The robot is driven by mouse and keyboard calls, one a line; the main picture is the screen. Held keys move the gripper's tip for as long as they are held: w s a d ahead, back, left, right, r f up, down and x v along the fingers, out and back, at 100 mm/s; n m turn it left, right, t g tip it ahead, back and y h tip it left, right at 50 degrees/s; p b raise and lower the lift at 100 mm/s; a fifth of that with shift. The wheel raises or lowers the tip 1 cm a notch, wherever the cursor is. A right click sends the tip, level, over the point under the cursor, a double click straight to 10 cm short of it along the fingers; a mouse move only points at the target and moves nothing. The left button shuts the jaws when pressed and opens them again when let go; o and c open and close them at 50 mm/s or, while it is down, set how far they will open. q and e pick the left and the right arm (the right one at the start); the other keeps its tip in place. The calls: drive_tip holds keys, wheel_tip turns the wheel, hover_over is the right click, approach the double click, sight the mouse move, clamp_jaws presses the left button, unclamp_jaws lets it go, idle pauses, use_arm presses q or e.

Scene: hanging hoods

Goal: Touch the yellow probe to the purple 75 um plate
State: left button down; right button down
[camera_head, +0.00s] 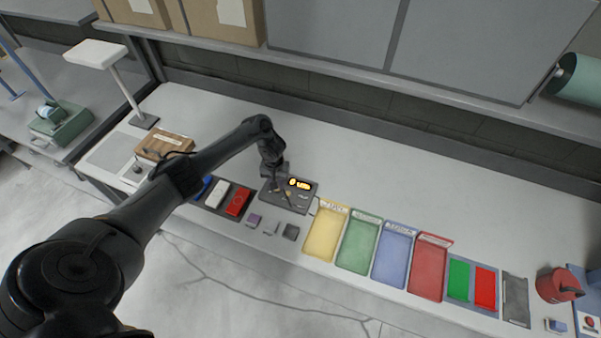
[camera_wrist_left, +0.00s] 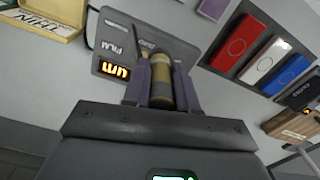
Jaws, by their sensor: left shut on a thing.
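My left gripper (camera_wrist_left: 162,75) is shut on the yellow probe (camera_wrist_left: 161,88), a tan-yellow cylinder with a dark band, held between its two fingers. In the head view the left gripper (camera_head: 275,180) is over the dark gauge (camera_head: 302,201), which has a lit orange display. The gauge (camera_wrist_left: 150,47) lies behind the probe in the left wrist view; whether the probe touches it I cannot tell. The small purple plate (camera_head: 254,220) lies on the bench, apart from the gripper, and it shows at the top of the left wrist view (camera_wrist_left: 213,8). My right gripper is not in view.
A dark tray holds red (camera_head: 237,202), white (camera_head: 217,194) and blue plates. Two small grey plates (camera_head: 291,232) lie right of the purple plate. Yellow (camera_head: 325,235), green, blue and red trays stand further right. The bench behind the gauge is clear.

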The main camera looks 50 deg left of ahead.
use_arm(q)
drive_tip(key=shift+n, duration=0.4)
drive_tip(key=s+a+f+b, duration=0.1)
drive_tip(key=s+f, duration=0.2)
drive_tip(key=s, duration=0.1)
drive_tip(key=s+f+b, duration=0.2)
drive_tip(key=s+f, duration=0.1)
drive_tip(key=f, duration=0.1)
drive_tip(key=s+a+f+b, duration=0.1)
drive_tip(key=s+f+b, duration=0.1)
drive_tip(key=s+f, duration=0.2)
drive_tip(key=shift+s+a, duration=0.35)
drive_tip(key=shift+f+b, duration=0.5)
drive_tip(key=shift+b, duration=0.6)
drive_tip(key=shift+f, duration=0.45)
idle(0.4)
idle(0.9)
